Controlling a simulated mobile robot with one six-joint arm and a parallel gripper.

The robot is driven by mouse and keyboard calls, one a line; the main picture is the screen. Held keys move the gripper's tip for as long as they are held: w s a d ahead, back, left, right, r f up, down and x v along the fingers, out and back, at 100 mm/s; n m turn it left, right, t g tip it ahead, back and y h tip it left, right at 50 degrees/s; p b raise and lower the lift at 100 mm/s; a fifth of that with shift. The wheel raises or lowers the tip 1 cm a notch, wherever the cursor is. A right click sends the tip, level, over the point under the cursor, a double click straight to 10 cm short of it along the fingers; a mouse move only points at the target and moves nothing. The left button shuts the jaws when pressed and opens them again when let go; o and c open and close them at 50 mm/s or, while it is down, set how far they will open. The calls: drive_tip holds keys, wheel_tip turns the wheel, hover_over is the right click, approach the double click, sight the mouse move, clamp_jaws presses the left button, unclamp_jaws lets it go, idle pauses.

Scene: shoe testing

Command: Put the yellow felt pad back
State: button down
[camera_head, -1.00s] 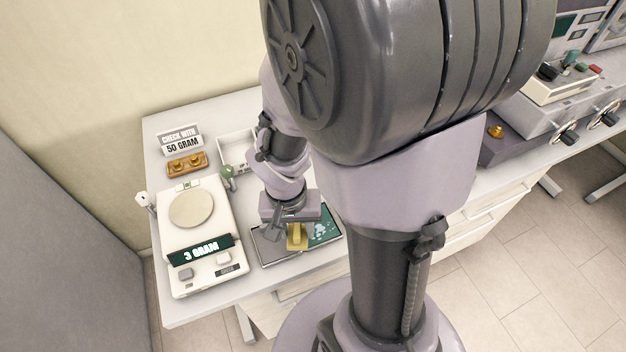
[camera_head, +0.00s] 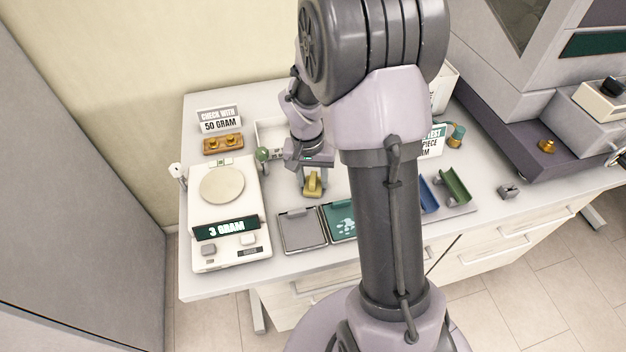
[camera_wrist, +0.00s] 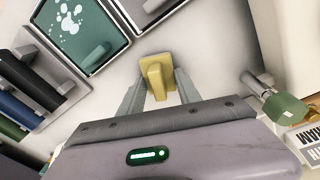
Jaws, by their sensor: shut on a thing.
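My gripper (camera_head: 313,181) is shut on the yellow felt pad (camera_head: 312,187), holding it by its raised grip. In the wrist view the yellow pad (camera_wrist: 157,80) sits between the two fingertips (camera_wrist: 157,88). The pad is behind the two flat trays in the head view, apart from them. A rack (camera_head: 462,208) to the right bears a blue piece (camera_head: 428,196) and a green piece (camera_head: 454,186); my arm hides its left part. In the wrist view the rack (camera_wrist: 50,118) is at left, with dark, blue and green pieces.
A grey tray (camera_head: 302,231) and a teal tray with white splashes (camera_head: 340,222) lie at the table's front. A scale (camera_head: 231,255) reading "3 GRAM" stands left. A green-ended object (camera_wrist: 285,105) is close to the gripper's right in the wrist view.

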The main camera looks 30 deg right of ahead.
drive_tip(key=shift+f, duration=0.1)
drive_tip(key=c, duration=0.8)
unclamp_jaws()
drive_tip(key=shift+c, duration=0.2)
wheel_tip(320, 180, up, 12)
drive_tip(key=a+p, duration=0.1)
drive_tip(key=p, duration=0.3)
wheel_tip(320, 180, up, 4)
drive_tip(key=t, duration=0.1)
hover_over(304, 192)
drive_tip(key=s+a+r+n+t+y, duration=0.1)
drive_tip(key=s+a+r+t, duration=0.1)
drive_tip(key=s+a+r, duration=0.3)
drive_tip(key=s+a+r+n+t+y, duration=0.2)
drive_tip(key=s+a+r, duration=0.3)
drive_tip(key=s+a, duration=0.3)
drive_tip(key=s, duration=0.3)
drive_tip(key=shift+s+r+t, duration=0.2)
drive_tip(key=shift+t, duration=0.2)
